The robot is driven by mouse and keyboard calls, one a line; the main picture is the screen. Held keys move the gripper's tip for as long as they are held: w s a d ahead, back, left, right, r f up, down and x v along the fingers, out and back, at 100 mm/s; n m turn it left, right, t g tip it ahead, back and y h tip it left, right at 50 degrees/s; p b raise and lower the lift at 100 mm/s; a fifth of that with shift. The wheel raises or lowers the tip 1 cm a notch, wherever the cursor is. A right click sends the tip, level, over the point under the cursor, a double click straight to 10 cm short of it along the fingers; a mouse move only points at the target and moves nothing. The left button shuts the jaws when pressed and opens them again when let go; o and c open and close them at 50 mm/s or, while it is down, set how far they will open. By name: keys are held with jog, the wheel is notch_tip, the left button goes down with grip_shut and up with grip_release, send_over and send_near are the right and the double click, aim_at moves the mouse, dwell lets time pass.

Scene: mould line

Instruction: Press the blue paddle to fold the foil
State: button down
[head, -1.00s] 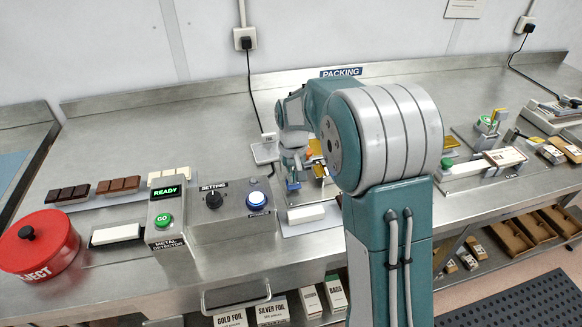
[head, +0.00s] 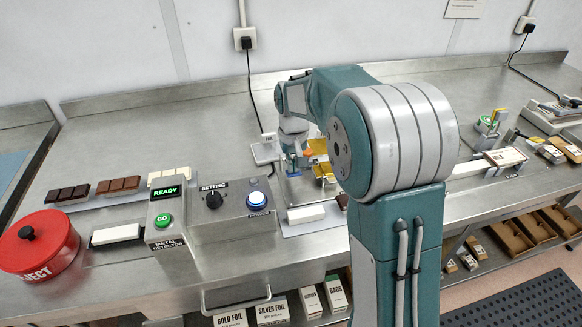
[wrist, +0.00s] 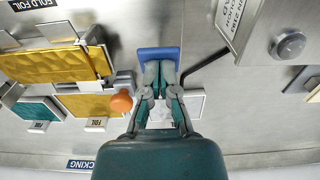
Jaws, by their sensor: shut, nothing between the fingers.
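The blue paddle (wrist: 160,54) is in the wrist view at the end of a dark bent rod. My gripper (wrist: 159,68) is shut and empty, with its fingertips right at the paddle's near edge; whether they touch it I cannot tell. In the head view my gripper (head: 294,160) points down beside a blue patch, and the arm hides part of the station. A crinkled gold foil sheet (wrist: 60,67) lies left of the paddle, near a FOLD FOIL label (wrist: 35,4).
An orange knob (wrist: 121,101) is close left of my gripper. A metal detector (head: 165,215) and a control box (head: 232,205) stand left of the station. The bench behind is mostly clear.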

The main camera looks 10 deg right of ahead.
jog(key=shift+r, duration=2.9)
jog(key=shift+s+r, duration=0.15)
jog(key=shift+r, duration=0.05)
jog(key=s+r+t, duration=0.2)
jog(key=s, duration=1.1)
jog(key=s+r+t, duration=0.2)
jog(key=s+t, duration=0.1)
jog(key=s, duration=1.1)
jog(key=shift+s+r+t, duration=0.2)
jog(key=shift+r+t, duration=0.1)
jog(key=shift+r, duration=0.05)
